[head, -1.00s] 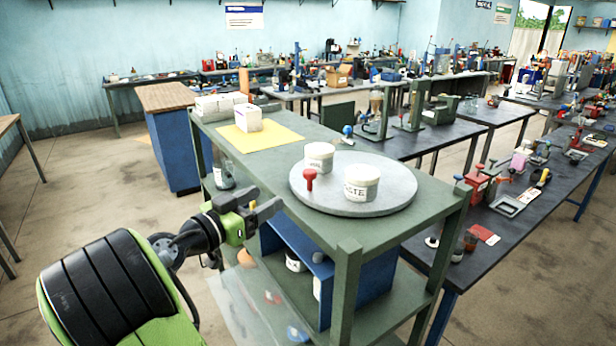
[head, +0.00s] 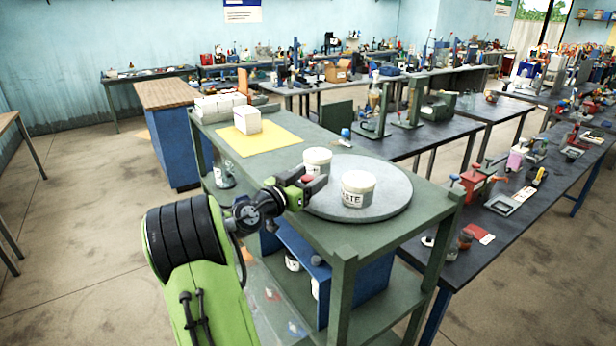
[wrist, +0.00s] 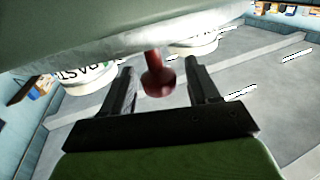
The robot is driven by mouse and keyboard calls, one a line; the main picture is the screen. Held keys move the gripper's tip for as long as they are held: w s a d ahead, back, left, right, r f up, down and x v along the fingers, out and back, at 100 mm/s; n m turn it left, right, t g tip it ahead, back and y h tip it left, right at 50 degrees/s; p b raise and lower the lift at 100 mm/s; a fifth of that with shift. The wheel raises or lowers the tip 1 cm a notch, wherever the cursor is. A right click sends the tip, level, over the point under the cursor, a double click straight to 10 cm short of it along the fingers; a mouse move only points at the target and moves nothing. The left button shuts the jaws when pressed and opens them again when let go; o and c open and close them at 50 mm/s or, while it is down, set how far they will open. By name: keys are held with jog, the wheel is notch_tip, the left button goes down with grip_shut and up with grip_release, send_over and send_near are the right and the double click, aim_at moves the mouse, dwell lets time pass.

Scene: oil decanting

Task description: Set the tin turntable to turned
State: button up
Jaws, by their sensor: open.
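The tin turntable (head: 388,204) is a round grey disc on the green bench. Two white tins stand on it, one at the front (head: 357,189) labelled "…STE" and one behind to the left (head: 317,160). A red knob on a short post stands at the turntable's left edge; in the wrist view the red knob (wrist: 158,82) sits between my two fingers. My gripper (head: 312,183) is at the turntable's left edge, around the knob. In the wrist view my gripper (wrist: 163,88) has its fingers apart, with a gap on each side of the knob. Its fingers partly hide the knob in the head view.
A blue cubby (head: 355,293) stands on the shelf below. The bench's right front corner is clear.

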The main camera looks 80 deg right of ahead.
aim_at(318, 203)
grip_shut()
jog(key=shift+s+a+f+n+t+b, duration=0.15)
jog(key=shift+s+a+n+t+b, duration=0.3)
jog(key=shift+b, duration=0.6)
jog(key=shift+s+a+n+t+h+b, duration=0.3)
jog(key=shift+s+n+t, duration=0.25)
jog(key=shift+t, duration=0.35)
jog(key=shift+s+a+n+t+h+b, duration=0.3)
jog(key=shift+s+n+t, duration=0.25)
jog(key=shift+t, duration=0.3)
grip_release()
jog(key=shift+w+a, duration=0.1)
jog(key=shift+a, duration=0.05)
